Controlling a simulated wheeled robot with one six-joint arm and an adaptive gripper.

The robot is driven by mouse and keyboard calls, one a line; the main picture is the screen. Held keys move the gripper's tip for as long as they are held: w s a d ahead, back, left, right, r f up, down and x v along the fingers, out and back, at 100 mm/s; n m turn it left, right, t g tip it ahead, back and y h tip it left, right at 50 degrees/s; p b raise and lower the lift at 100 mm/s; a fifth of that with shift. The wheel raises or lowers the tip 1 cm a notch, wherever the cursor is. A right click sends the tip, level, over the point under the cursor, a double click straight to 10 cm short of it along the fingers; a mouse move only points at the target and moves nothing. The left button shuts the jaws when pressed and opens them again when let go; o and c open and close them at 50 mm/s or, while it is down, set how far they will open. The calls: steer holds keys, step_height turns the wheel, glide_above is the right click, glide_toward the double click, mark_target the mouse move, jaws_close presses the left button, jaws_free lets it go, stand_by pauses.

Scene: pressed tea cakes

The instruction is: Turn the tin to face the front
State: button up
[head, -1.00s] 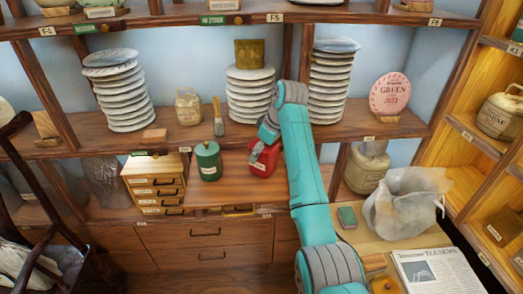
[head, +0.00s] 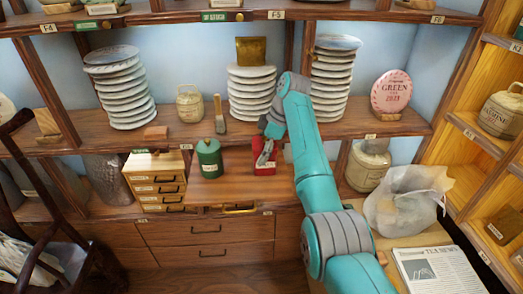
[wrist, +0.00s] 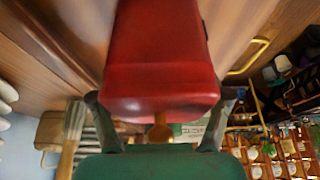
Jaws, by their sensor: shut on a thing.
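The red tin (head: 264,168) stands on the wooden ledge right of the green canister (head: 209,158), with a gap between them. A pale label low on the tin shows towards the head camera. My gripper (head: 266,152) is shut on the red tin from above and in front, and partly hides it. In the wrist view the tin (wrist: 160,60) fills the upper middle, with my gripper's fingers (wrist: 160,110) on either side of its near end. A dark green rounded shape covers the bottom of that view; I cannot tell what it is.
A small drawer chest (head: 155,180) stands left of the canister. Behind are plate stacks (head: 250,95), a lidded jar (head: 190,104) and a brush (head: 219,115). A large jar (head: 368,167) and a translucent bag (head: 405,198) are at the right. Bare ledge lies before the canister.

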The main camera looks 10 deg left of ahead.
steer(key=o, duration=1.2)
steer(key=shift+c, duration=0.2)
